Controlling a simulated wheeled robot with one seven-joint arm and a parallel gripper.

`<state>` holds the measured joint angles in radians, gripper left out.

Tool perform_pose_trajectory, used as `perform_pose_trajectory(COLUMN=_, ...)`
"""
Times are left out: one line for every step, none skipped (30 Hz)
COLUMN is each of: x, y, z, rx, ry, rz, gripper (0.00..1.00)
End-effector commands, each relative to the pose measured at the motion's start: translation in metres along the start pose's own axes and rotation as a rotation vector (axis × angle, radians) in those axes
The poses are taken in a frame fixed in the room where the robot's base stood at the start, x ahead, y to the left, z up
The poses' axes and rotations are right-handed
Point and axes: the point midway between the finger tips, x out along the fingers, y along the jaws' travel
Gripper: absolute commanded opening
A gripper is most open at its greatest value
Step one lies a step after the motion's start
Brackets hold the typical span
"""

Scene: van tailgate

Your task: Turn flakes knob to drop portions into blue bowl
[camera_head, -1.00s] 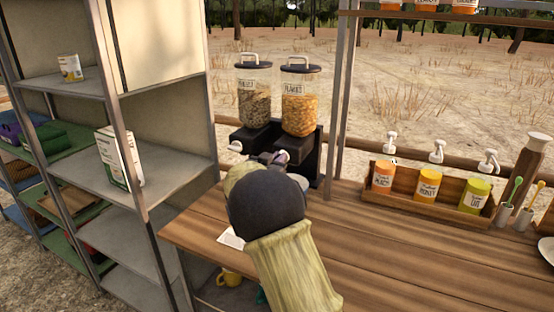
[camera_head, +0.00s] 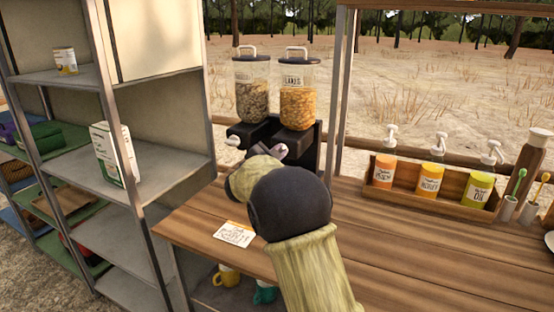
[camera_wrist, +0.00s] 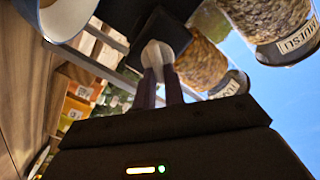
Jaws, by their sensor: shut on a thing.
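The flakes canister (camera_head: 298,95) with orange flakes is the right one of two on a black dispenser. In the wrist view a pale knob (camera_wrist: 156,54) on a black block sits between the fingertips of my gripper (camera_wrist: 160,75), which is shut on it. In the head view my gripper (camera_head: 280,152) reaches the front of the dispenser, and my arm hides this knob. Part of a bowl with a blue rim (camera_wrist: 62,28) shows at the top left of the wrist view. My arm hides the bowl in the head view. Whether it holds flakes cannot be seen.
The muesli canister (camera_head: 251,92) stands to the left, with its own white knob (camera_head: 233,141). A printed card (camera_head: 234,234) lies on the wooden counter (camera_head: 400,245). A wooden rack (camera_head: 445,205) with pump bottles stands right. Metal shelves (camera_head: 160,170) stand left.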

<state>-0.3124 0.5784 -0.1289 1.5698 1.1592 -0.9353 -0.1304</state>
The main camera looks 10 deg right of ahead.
Motion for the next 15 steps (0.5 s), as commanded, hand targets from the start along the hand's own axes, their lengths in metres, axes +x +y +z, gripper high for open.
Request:
perform_pose_trajectory(x=0.0, y=0.0034, z=0.003, rx=0.047, ry=0.0, rz=0.0, gripper=0.0)
perform_pose_trajectory(x=0.0001, y=0.0039, z=0.0032, rx=0.076, ry=0.0, rz=0.0, gripper=0.0)
perform_pose_trajectory(x=-0.0001, y=0.0044, z=0.0036, rx=0.114, ry=0.0, rz=0.0, gripper=0.0)
perform_pose_trajectory(x=-0.0002, y=0.0047, z=0.0039, rx=0.141, ry=-0.001, rz=0.0, gripper=0.0)
perform_pose_trajectory(x=-0.0002, y=0.0052, z=0.0039, rx=0.171, ry=0.0, rz=0.0, gripper=0.0)
perform_pose_trajectory(x=0.0, y=0.0059, z=0.0036, rx=0.209, ry=0.0, rz=0.0, gripper=0.0)
perform_pose_trajectory(x=0.0001, y=0.0063, z=0.0035, rx=0.238, ry=0.001, rz=0.0, gripper=0.0)
perform_pose_trajectory(x=0.0, y=0.0066, z=0.0036, rx=0.266, ry=0.001, rz=0.0, gripper=0.0)
perform_pose_trajectory(x=-0.0002, y=0.0069, z=0.0041, rx=0.305, ry=0.0, rz=0.0, gripper=0.0)
perform_pose_trajectory(x=-0.0002, y=0.0073, z=0.0044, rx=0.333, ry=0.0, rz=0.0, gripper=0.0)
perform_pose_trajectory(x=-0.0002, y=0.0078, z=0.0046, rx=0.361, ry=0.0, rz=0.0, gripper=0.0)
perform_pose_trajectory(x=0.0, y=0.0086, z=0.0049, rx=0.398, ry=0.0, rz=0.0, gripper=0.0)
perform_pose_trajectory(x=0.0, y=0.009, z=0.0051, rx=0.427, ry=0.0, rz=0.0, gripper=0.0)
perform_pose_trajectory(x=0.0, y=0.0093, z=0.0053, rx=0.455, ry=0.0, rz=0.0, gripper=0.0)
perform_pose_trajectory(x=0.0, y=0.0096, z=0.0054, rx=0.493, ry=0.0, rz=0.0, gripper=0.0)
